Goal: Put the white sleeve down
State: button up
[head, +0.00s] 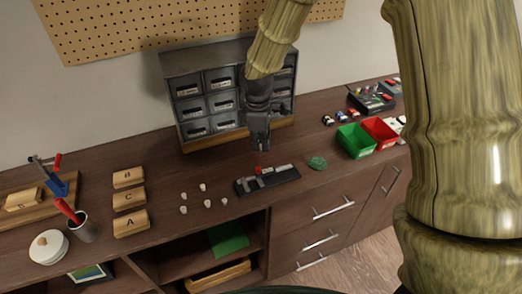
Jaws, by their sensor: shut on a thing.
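My gripper (261,147) points down in front of the drawer cabinet, above the far side of a dark slotted block (268,181). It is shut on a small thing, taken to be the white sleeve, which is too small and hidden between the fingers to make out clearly. Several small white pieces (207,203) stand on the brown bench to the left of the block. The block carries a red piece and grey and pale pieces. My gripper looks raised above the bench.
A grey drawer cabinet (207,80) stands behind my gripper. Wooden blocks marked A (131,223), B and C stand at left. A green tangle (317,163), a green bin (356,140) and a red bin (379,132) are at right. Bare bench (165,180) shows between the lettered blocks and white pieces.

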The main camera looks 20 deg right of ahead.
aim_at(261, 149)
jog(key=shift+f+p, duration=0.3)
jog(key=shift+f, duration=1.75)
jog(key=shift+f, duration=0.2)
jog(key=o, duration=0.6)
jog(key=shift+o, duration=0.2)
jog(key=shift+r, duration=0.2)
